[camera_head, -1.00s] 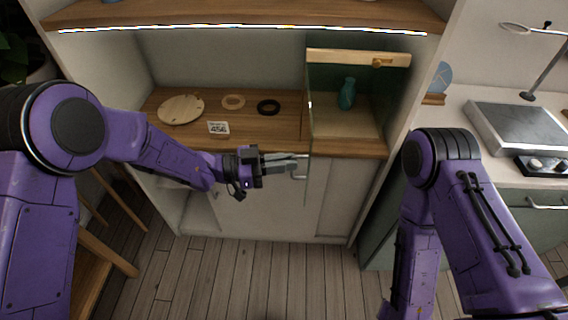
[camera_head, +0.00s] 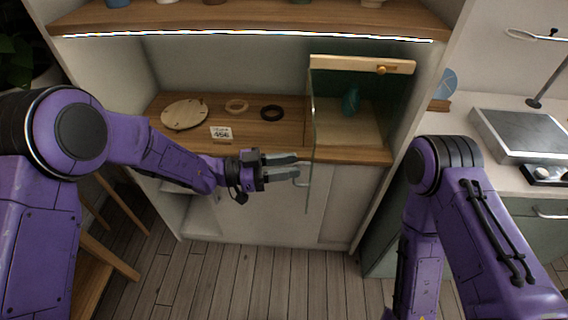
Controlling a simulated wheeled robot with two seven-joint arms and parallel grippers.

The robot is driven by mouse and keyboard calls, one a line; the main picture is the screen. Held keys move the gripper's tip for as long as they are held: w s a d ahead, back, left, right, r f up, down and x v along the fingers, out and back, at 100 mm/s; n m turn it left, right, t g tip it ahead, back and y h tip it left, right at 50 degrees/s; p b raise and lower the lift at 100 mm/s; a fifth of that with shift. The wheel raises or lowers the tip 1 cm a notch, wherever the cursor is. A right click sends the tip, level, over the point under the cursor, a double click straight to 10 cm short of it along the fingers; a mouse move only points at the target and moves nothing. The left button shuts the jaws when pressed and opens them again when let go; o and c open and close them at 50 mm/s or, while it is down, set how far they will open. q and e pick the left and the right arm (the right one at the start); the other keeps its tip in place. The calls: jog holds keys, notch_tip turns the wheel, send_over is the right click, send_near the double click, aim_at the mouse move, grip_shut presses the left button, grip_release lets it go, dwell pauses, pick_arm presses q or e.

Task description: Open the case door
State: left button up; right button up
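The display case has a wooden top rail (camera_head: 350,63) with a small knob and stands on the wooden counter at the right. Its glass door (camera_head: 311,130) stands swung out past the counter's front edge, seen nearly edge-on. A pale handle (camera_head: 304,176) shows low on the door. A teal vase (camera_head: 351,100) stands inside the case. My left gripper (camera_head: 284,167) is just left of the door, its fingertips beside the handle with a gap between them. I cannot tell whether a finger touches the handle. My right arm shows at the right; its gripper is out of view.
On the counter left of the case lie a round wooden board (camera_head: 185,114), a light ring (camera_head: 237,106), a dark ring (camera_head: 272,113) and a number card (camera_head: 221,133). A shelf (camera_head: 250,20) hangs above. A grey metal device (camera_head: 522,132) stands on the right counter.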

pick_arm(q)
jog(key=s+a+b, duration=0.1)
jog(key=a+b, duration=0.1)
jog(key=a, duration=0.8)
jog(key=shift+a, duration=0.25)
jog(key=w+a+f+n+t+y, duration=0.5)
jog(key=f+n+t+y, duration=0.15)
jog(key=n+t, duration=0.45)
jog(key=s+a+f+n+g+y, duration=0.1)
jog(key=s+a+f+n+y, duration=0.25)
jog(key=f, duration=0.25)
jog(key=s+a+f+n+y, duration=0.3)
jog(key=a+f+n+y, duration=0.1)
jog(key=f, duration=0.2)
jog(key=s+a+f+n+g+y, duration=0.1)
jog(key=s+a+f+g+y, duration=0.1)
jog(key=s, duration=0.7)
jog(key=s+a+f+n+g+y, duration=0.2)
jog(key=s+f, duration=0.4)
jog(key=s, duration=0.3)
jog(key=s+a+f+n+g+y, duration=0.2)
jog(key=s+a, duration=0.4)
jog(key=s, duration=0.3)
notch_tip(320, 180, down, 2)
jog(key=shift+f+g+y, duration=0.1)
jog(key=shift+g+y, duration=0.6)
jog(key=shift+g, duration=0.5)
